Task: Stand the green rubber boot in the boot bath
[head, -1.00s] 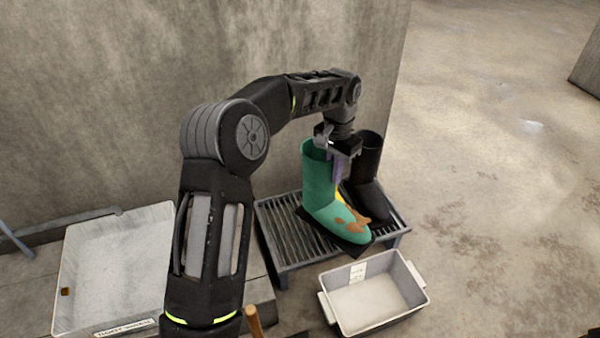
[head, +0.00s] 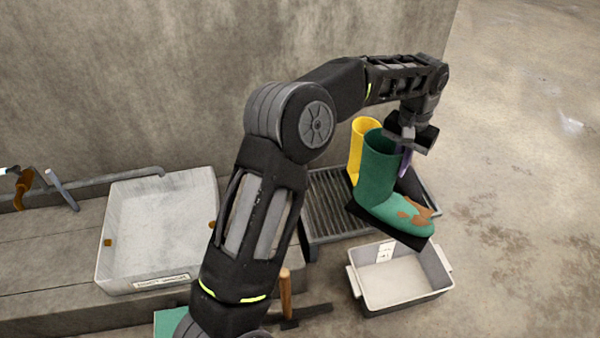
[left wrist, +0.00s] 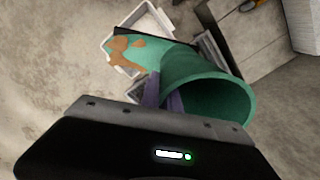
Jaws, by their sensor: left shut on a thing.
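The green rubber boot (head: 378,172) has brown mud on its foot and a dark sole. My left gripper (head: 406,160) is shut on the wall of its shaft and holds it roughly upright, in front of the slatted rack in the head view. In the left wrist view the boot's open top (left wrist: 208,100) faces the camera, beside the purple fingers. The boot bath (head: 155,232), a white shallow tray with a label on its front, stands at the left on a concrete ledge. My left arm crosses between it and the boot. My right gripper is out of view.
A yellow boot (head: 362,140) stands behind the green one by the slatted rack (head: 330,208). A pale grey bin (head: 400,280) stands on the floor in front. A wooden-handled tool (head: 286,295) is near my arm. Tools lie at the far left by the wall.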

